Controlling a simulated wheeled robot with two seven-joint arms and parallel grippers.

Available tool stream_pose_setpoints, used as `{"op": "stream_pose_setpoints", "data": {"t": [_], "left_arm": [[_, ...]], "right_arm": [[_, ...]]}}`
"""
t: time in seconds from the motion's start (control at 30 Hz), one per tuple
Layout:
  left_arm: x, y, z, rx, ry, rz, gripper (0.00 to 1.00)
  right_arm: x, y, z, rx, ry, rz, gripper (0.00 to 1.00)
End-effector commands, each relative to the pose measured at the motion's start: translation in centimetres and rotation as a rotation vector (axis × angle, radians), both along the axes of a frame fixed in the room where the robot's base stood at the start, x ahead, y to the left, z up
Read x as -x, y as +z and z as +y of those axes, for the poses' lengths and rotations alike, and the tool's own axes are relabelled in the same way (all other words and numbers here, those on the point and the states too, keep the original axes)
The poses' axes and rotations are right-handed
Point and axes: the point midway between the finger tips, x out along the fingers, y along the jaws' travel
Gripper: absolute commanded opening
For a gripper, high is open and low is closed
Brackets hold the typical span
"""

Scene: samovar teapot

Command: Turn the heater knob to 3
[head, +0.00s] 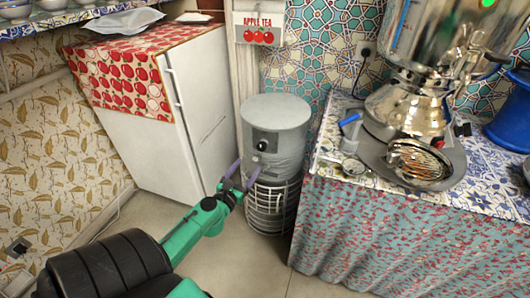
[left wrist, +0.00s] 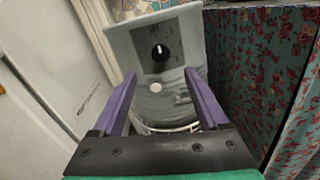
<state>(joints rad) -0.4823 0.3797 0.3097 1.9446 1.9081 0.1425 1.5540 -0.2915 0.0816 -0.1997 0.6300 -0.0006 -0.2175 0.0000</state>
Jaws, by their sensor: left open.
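A grey round heater (head: 275,115) with a wire-cage lower part stands between the fridge and the counter. Its black knob (head: 262,146) is on the front panel. In the left wrist view the knob (left wrist: 160,53) is a black disc with a white pointer line aimed up toward the "OFF" mark. A white round button (left wrist: 156,88) sits below the knob. My left gripper (head: 241,174) is open and empty, in front of the heater and below the knob, its purple fingers apart from it. My right gripper is not in view.
A white fridge (head: 196,115) with a red-patterned cloth stands to the left. A cloth-skirted counter (head: 385,235) with a metal samovar (head: 408,108) is close on the right. Floor (head: 245,265) is clear in front of the heater.

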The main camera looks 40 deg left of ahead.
Motion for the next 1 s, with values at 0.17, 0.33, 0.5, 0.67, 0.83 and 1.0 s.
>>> {"op": "stream_pose_setpoints", "data": {"t": [0.17, 0.33, 0.5, 0.67, 0.83, 1.0], "left_arm": [[-4.9, 0.2, 1.4, -0.006, -0.001, -0.002, 0.77], [-8.6, -0.1, 2.4, -0.004, 0.0, 0.0, 0.77], [-10.1, -0.1, 2.8, -0.004, -0.001, 0.002, 0.77], [-10.2, -0.1, 2.7, -0.003, -0.002, 0.003, 0.77], [-10.2, -0.1, 2.7, -0.004, -0.002, 0.004, 0.42], [-10.2, -0.1, 2.7, -0.004, -0.002, 0.004, 0.0]], "right_arm": [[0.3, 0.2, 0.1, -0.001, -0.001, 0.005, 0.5], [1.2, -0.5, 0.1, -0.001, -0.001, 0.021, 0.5], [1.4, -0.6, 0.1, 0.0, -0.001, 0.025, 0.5], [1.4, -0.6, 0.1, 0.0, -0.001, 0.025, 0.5], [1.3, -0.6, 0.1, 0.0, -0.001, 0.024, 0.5], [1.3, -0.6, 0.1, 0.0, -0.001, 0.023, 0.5]]}}
